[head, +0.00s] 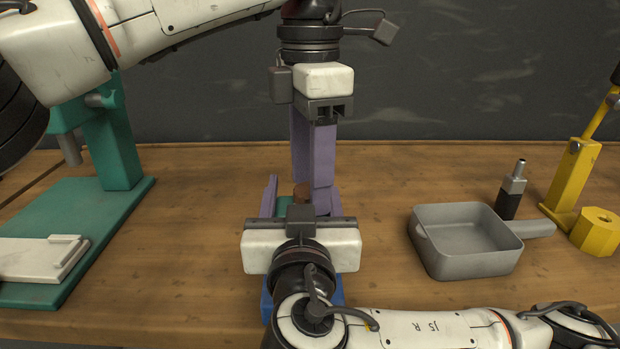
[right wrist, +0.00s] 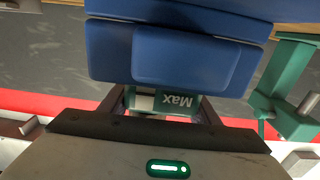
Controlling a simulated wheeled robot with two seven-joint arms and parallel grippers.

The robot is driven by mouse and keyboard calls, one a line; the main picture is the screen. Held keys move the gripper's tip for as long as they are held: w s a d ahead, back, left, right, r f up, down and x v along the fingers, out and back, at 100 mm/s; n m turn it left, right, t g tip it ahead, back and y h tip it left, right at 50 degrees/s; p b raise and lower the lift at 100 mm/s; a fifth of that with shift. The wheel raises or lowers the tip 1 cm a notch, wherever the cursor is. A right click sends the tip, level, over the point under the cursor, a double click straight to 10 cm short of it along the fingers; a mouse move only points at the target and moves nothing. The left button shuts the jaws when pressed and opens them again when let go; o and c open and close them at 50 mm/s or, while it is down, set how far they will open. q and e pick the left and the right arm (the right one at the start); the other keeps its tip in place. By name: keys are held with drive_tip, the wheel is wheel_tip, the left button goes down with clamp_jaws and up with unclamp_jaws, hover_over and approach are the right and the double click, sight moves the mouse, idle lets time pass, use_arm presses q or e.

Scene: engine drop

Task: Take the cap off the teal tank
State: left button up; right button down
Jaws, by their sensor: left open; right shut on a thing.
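The teal tank (head: 283,206) stands mostly hidden behind my right gripper in the head view. Its side with a "Max" label shows in the right wrist view (right wrist: 178,102). My right gripper (head: 299,198) is shut on the tank, with a purple finger at each side. The brown cap (head: 300,190) is on top of the tank. My left gripper (head: 311,182) points down from above and is open, its purple fingertips close around the cap. I cannot tell whether they touch it.
A blue block (right wrist: 180,50) is close to the tank; its edge shows low in the head view (head: 267,302). A grey pan (head: 427,246), a dark bottle (head: 509,200) and a yellow tool (head: 568,185) are at right. A green press (head: 115,140) is at left. Wooden tabletop between is clear.

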use_arm(q)
wheel_tip(320, 180, up, 4)
drive_tip(key=shift+f, duration=0.15)
drive_tip(key=shift+c, duration=0.5)
wheel_tip(320, 180, up, 2)
drive_tip(key=shift+d+r+m, duration=0.1)
drive_tip(key=shift+m, duration=0.8)
drive_tip(key=shift+r+m, duration=0.55)
drive_tip(key=shift+m, duration=0.15)
drive_tip(key=shift+f, duration=0.45)
wheel_tip(320, 180, down, 7)
drive_tip(key=shift+r, duration=0.1)
